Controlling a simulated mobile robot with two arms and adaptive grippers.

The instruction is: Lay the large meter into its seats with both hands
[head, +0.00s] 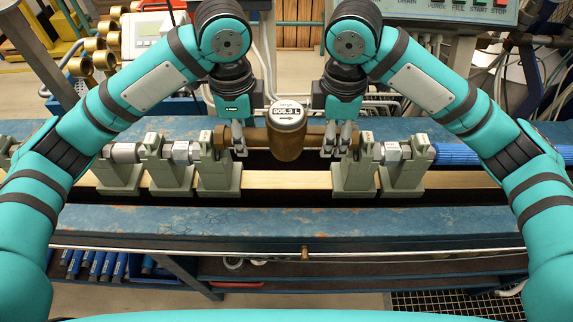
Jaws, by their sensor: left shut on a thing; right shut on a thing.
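The large meter (287,142) is a brown-bronze body with a round display face reading about 905.3 L. It is level, between the inner grey-green seats, the left one (219,178) and the right one (354,178). My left gripper (238,140) is shut on the meter's left pipe end. My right gripper (337,140) is shut on its right pipe end. The brown ends reach to the tops of the inner seats. I cannot tell whether they rest in them or hang just above.
More grey-green supports with silver couplings stand on the rail (280,180), at left (120,172) and right (403,172). A blue pipe (470,154) runs off right. A control panel (455,10) is at the back right. The blue bench front (300,220) is clear.

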